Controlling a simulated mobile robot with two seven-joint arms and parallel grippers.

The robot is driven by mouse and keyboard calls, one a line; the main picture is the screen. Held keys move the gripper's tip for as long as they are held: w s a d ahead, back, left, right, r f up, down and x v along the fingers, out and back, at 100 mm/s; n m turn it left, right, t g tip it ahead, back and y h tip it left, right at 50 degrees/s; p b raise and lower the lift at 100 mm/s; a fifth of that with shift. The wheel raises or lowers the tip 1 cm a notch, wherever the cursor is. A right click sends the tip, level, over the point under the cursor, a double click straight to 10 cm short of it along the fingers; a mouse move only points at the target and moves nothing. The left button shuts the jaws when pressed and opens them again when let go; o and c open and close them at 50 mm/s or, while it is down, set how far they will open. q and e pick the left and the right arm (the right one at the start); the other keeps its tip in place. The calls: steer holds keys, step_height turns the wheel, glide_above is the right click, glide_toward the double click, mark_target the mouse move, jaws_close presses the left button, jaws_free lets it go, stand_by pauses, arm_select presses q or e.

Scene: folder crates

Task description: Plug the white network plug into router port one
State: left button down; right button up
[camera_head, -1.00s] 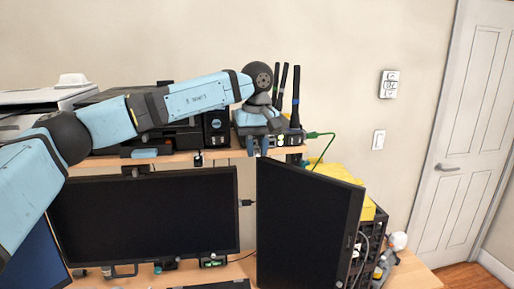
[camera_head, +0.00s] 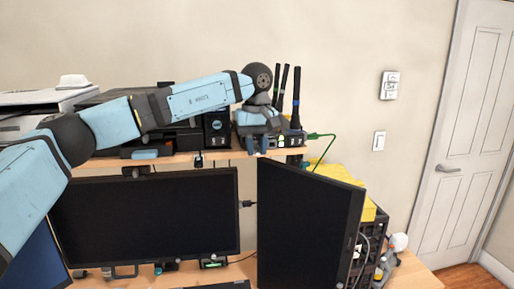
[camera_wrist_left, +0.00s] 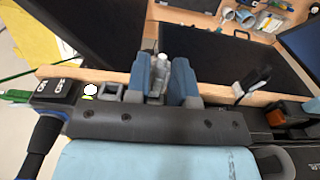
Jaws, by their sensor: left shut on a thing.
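My left gripper (camera_head: 257,144) is at the front edge of the upper shelf, at the left part of the router (camera_head: 290,141). In the left wrist view, its two blue fingers (camera_wrist_left: 162,80) are shut on the pale, clear-white network plug (camera_wrist_left: 161,64). The router's port face (camera_wrist_left: 110,92) shows beside the fingers, with a square port and a white round spot. Whether the plug is in a port cannot be told, as the fingers hide its far end. My right gripper is in neither view.
A green cable (camera_head: 322,135) leaves the router's right end. Three black antennas (camera_head: 296,98) stand up behind it. A black speaker-like box (camera_head: 217,130) stands left of the router. Two monitors (camera_head: 150,213) (camera_head: 305,225) stand below the shelf (camera_head: 190,158). A yellow item (camera_head: 340,180) lies at right.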

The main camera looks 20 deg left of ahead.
arm_select(q)
steer(key=shift+w+a, duration=0.3)
steer(key=shift+w, duration=0.2)
steer(key=shift+r, duration=0.1)
stand_by(0.3)
steer(key=c, duration=1.2)
jaws_free()
steer(key=o, duration=0.3)
steer(key=shift+w+a, duration=0.1)
steer(key=shift+w, duration=0.05)
step_height(320, 180, up, 14)
steer(key=b, duration=0.2)
steer(key=shift+b, duration=0.35)
